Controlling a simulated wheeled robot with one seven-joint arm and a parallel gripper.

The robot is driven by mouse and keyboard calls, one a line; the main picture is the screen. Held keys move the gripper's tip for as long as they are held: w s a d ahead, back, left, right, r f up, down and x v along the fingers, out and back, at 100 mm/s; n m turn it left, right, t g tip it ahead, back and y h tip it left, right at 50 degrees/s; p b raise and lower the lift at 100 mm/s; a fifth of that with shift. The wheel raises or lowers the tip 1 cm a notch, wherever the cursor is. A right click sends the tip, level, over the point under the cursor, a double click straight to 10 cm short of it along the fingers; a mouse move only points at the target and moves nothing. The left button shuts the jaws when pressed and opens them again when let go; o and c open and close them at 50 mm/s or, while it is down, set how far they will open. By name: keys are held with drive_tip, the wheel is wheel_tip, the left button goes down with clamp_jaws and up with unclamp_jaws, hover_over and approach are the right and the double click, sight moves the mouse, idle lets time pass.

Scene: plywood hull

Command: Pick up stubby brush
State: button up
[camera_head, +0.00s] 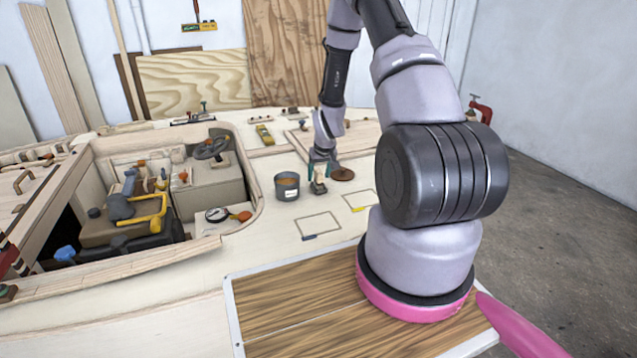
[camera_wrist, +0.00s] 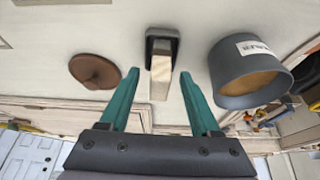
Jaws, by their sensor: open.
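The stubby brush (camera_wrist: 161,48), which I take to be the small piece with a dark block end and a pale wooden part, stands on the pale deck. In the head view the brush (camera_head: 318,187) is small, just below my gripper (camera_head: 323,163). In the wrist view my gripper (camera_wrist: 160,78) is open, with one teal finger on each side of the brush's pale part. Gaps show on both sides, and I see no contact. How far the fingertips are above the deck is hard to tell.
A grey labelled pot (camera_wrist: 240,88) stands close to one finger, and a brown round piece (camera_wrist: 93,69) lies near the other. In the head view, an open well (camera_head: 205,190) with tools lies left. Outlined rectangles (camera_head: 318,226) mark clear deck in front.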

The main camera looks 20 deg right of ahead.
sight(319, 171)
drive_tip(key=shift+x, duration=0.8)
clamp_jaws()
wheel_tip(319, 171, up, 10)
